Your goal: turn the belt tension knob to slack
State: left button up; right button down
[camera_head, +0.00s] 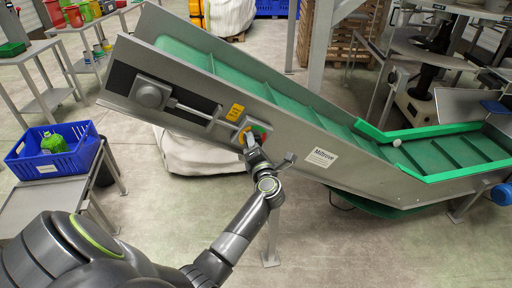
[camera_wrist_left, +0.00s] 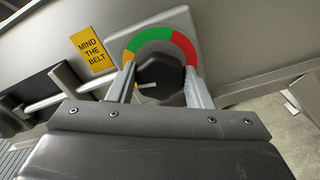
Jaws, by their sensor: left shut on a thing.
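The belt tension knob (camera_wrist_left: 160,74) is dark, with a short pale pointer line that lies roughly level in the left wrist view. A dial arc (camera_wrist_left: 152,39) coloured yellow, green and red curves around it. My left gripper (camera_wrist_left: 158,92) is shut on the knob, one finger on each side. In the head view my left gripper (camera_head: 248,139) reaches the dial on the conveyor's side and hides most of the knob. The conveyor (camera_head: 225,78) has a green belt and slopes down to the right. My right gripper is not in view.
A yellow sign (camera_wrist_left: 92,50) reading "MIND THE BELT" is left of the dial. A grey bracket with a rod (camera_head: 185,106) juts from the conveyor's side. A blue crate (camera_head: 40,168) stands on a low table at left. The floor below is mostly clear.

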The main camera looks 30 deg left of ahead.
pick_arm(q)
jog(key=shift+n+b, duration=0.65)
jog(key=shift+n, duration=1.35)
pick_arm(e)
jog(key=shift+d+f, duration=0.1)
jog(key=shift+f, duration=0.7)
pick_arm(q)
jog(key=o, duration=1)
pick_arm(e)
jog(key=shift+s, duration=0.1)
